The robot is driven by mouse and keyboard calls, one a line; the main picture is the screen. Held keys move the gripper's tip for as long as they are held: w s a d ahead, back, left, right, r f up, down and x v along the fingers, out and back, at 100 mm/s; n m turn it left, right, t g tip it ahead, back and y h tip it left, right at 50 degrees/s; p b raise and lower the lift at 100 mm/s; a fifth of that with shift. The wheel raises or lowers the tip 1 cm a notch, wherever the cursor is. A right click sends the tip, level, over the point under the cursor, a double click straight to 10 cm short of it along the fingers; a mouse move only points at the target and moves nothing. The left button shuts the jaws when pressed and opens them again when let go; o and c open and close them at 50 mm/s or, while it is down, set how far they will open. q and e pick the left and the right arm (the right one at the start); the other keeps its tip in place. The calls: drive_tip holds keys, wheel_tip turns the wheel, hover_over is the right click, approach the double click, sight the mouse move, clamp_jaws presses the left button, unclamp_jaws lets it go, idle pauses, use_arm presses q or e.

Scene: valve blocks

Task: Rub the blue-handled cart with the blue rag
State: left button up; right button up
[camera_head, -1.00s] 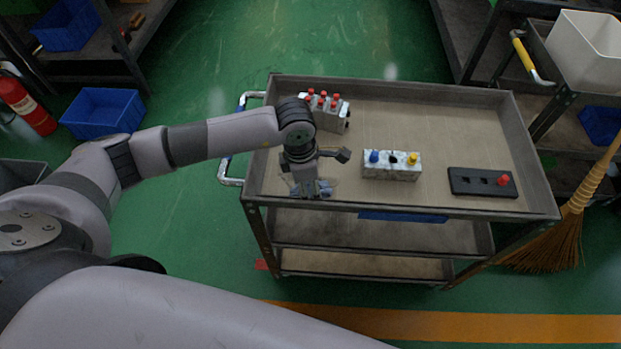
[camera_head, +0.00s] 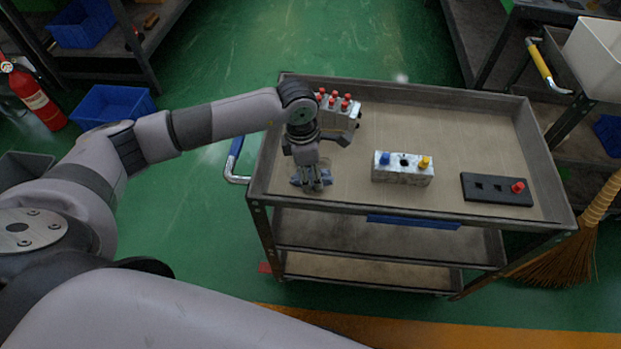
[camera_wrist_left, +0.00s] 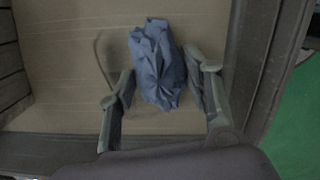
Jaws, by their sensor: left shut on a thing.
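The blue-handled cart (camera_head: 455,98) is a grey metal cart with a tan top shelf and raised rims. Its blue handle (camera_head: 236,146) is at the left end. My left gripper (camera_head: 312,184) points down over the near left corner of the top shelf. It is shut on the crumpled blue rag (camera_wrist_left: 157,62), which sits between the two fingers in the left wrist view. The rag is low at the shelf surface; whether it presses on it I cannot tell. In the head view the fingers partly hide the rag. My right gripper is not in view.
A grey block with several red knobs (camera_head: 340,112) stands just behind my left gripper. A light block with blue and yellow knobs (camera_head: 403,175) and a black plate with a red knob (camera_head: 497,189) are to the right. The shelf's far right is clear.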

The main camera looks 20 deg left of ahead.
use_arm(q)
drive_tip(key=shift+w+a+f+b, duration=0.1)
drive_tip(key=shift+w+a+b, duration=0.1)
drive_tip(key=shift+w+b, duration=0.4)
drive_tip(key=shift+w+a+b, duration=0.15)
drive_tip(key=shift+w+b, duration=0.1)
drive_tip(key=shift+w, duration=0.5)
drive_tip(key=shift+w+a+b, duration=0.2)
drive_tip(key=shift+w+b, duration=0.1)
drive_tip(key=shift+w, duration=0.35)
drive_tip(key=shift+w+a+b, duration=0.1)
drive_tip(key=shift+w+b, duration=0.2)
drive_tip(key=shift+w, duration=0.05)
drive_tip(key=shift+w+a+b, duration=0.1)
drive_tip(key=shift+w+b, duration=0.2)
drive_tip(key=shift+w, duration=0.05)
drive_tip(key=shift+w+a+b, duration=0.25)
drive_tip(key=shift+w+b, duration=0.3)
drive_tip(key=shift+w, duration=0.15)
drive_tip(key=shift+w+a, duration=0.1)
drive_tip(key=shift+w, duration=0.35)
drive_tip(key=shift+a, duration=0.1)
